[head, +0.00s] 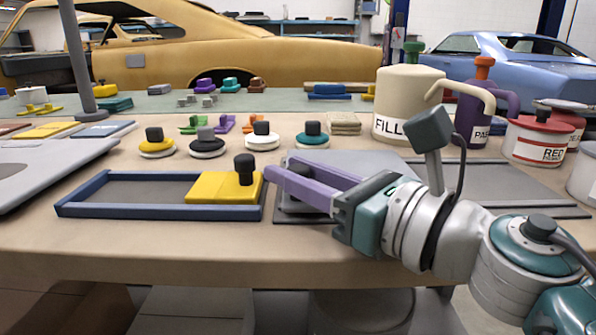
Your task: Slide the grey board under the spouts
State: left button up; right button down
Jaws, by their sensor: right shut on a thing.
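The grey board (335,158) lies flat near the table's front edge, partly covered by my right gripper. My right gripper (276,165) reaches in from the right with purple fingers over the board's left part. It is shut on what seems to be the board's dark knob, mostly hidden by the fingers. My left gripper is out of view.
A blue-edged tray (160,211) holding a yellow block (222,189) with a black knob is just left. A dark flat track (485,182) extends right. Several round knobbed pieces (262,136) stand behind. Red-banded cans (538,140) stand at right.

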jog(key=shift+d, duration=0.2)
jog(key=d+b, duration=0.7)
jog(key=d, duration=1.1)
jog(key=shift+f, duration=0.15)
jog(key=shift+d+b, duration=0.35)
jog(key=shift+d, duration=0.1)
jog(key=c, duration=1)
grip_release()
jog(key=o, duration=0.3)
jog(key=shift+d, duration=0.2)
jog(key=shift+o, duration=0.5)
jog(key=shift+a, duration=0.15)
